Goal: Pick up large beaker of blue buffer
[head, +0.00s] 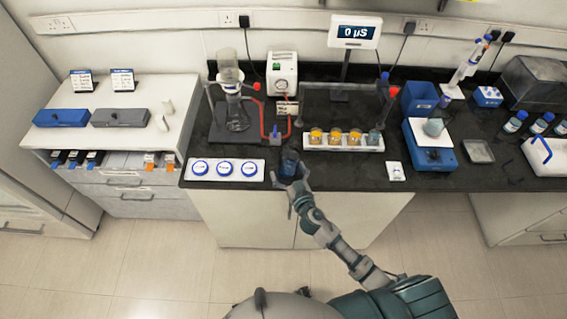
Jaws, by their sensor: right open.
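My left gripper is not in view.
A white tray with several blue-ringed round pieces (225,170) lies to the left. A white rack with several orange-topped jars (344,141) is to the right. A column stand (232,105) rises behind left.

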